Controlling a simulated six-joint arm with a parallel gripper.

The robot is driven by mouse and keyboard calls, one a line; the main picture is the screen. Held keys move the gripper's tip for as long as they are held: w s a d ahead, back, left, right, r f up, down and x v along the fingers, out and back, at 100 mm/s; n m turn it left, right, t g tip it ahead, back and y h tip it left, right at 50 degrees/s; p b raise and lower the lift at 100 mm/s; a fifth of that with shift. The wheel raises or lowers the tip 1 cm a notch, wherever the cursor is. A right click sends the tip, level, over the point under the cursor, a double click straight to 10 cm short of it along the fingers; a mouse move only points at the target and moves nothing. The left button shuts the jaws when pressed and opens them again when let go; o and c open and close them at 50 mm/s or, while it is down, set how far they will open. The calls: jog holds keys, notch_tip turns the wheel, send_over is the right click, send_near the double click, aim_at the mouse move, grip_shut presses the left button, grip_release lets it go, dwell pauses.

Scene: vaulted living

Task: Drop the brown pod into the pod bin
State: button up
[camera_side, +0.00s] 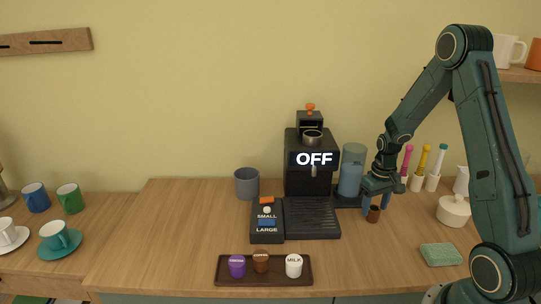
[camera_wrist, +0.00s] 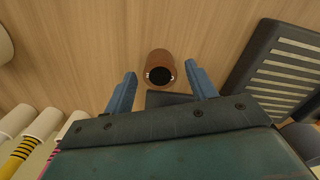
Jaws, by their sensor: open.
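A small brown pod (camera_side: 373,213) with a dark top stands upright on the counter, right of the coffee machine. In the wrist view the brown pod (camera_wrist: 160,62) sits just ahead of and between my fingertips, with room on both sides. My gripper (camera_side: 376,204) points down over it, its blue fingers apart and empty; they also show in the wrist view (camera_wrist: 161,76). A grey open-topped bin (camera_side: 247,184), which looks like the pod bin, stands left of the machine. Its inside is hidden.
The black coffee machine (camera_side: 312,165) reads OFF and stands between bin and pod, with a blue-grey canister (camera_side: 352,172) at its right. A dark tray (camera_side: 264,279) holds purple, brown and white pods in front. A green sponge (camera_side: 440,254) and white pot (camera_side: 453,211) are right.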

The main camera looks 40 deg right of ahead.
aim_at(373, 210)
notch_tip(373, 210, up, 12)
dwell(0.7)
jog(key=shift+r, duration=0.15)
dwell(0.4)
jog(key=s+a+r+n+t+h, duration=0.1)
jog(key=s+a+r+n+t, duration=0.15)
jog(key=a+r, duration=1)
jog(key=s+a+r+n+t+y, duration=0.1)
jog(key=s+a+n+t, duration=0.1)
jog(key=s+a, duration=0.8)
jog(key=shift+s+a+r+t, duration=0.25)
jog(key=shift+s+a+t, duration=0.15)
jog(key=shift+a+t, duration=0.25)
jog(key=shift+o, duration=0.4)
jog(key=shift+a, duration=0.1)
jog(key=shift+w, duration=0.1)
